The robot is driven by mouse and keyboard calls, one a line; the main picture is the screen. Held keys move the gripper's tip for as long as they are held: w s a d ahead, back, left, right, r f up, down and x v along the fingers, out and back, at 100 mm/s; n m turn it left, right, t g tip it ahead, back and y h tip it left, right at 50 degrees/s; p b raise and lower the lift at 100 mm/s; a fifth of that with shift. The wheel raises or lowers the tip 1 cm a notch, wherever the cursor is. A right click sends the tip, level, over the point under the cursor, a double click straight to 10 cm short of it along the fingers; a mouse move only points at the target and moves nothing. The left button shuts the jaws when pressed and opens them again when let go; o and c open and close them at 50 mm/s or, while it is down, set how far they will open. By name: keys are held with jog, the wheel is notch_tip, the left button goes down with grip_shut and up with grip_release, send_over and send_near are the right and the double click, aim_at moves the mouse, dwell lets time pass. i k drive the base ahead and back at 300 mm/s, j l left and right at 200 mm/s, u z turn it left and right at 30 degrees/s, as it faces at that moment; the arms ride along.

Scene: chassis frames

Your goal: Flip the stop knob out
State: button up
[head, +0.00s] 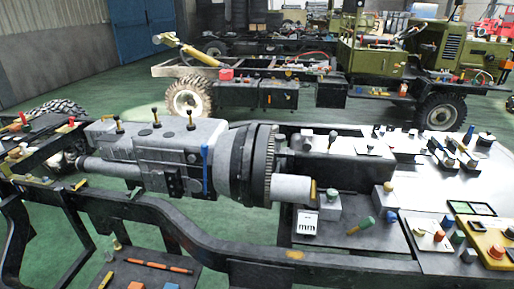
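Several small knobs and levers show, and I cannot tell for certain which is the stop knob. A yellow control box (490,236) at the lower right edge has a red knob (496,252) on top. Another red knob (439,236) stands on a grey plate just left of it. Both are too small to tell whether they are flipped in or out. A blue upright lever (205,170) is on the side of the grey gearbox (150,150). My gripper is not in view.
A dark chassis frame (330,268) crosses the foreground. Plates with several colored knobs and switches cover a light table (480,185) at right. A lower shelf (150,275) holds an orange tool. A green truck (455,50) stands behind. Green floor (235,225) shows between the frame rails.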

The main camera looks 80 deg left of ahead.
aim_at(307, 146)
jog(key=j+u, duration=0.1)
jog(key=u, duration=2.4)
jog(key=i+j, duration=0.1)
jog(key=i, duration=0.65)
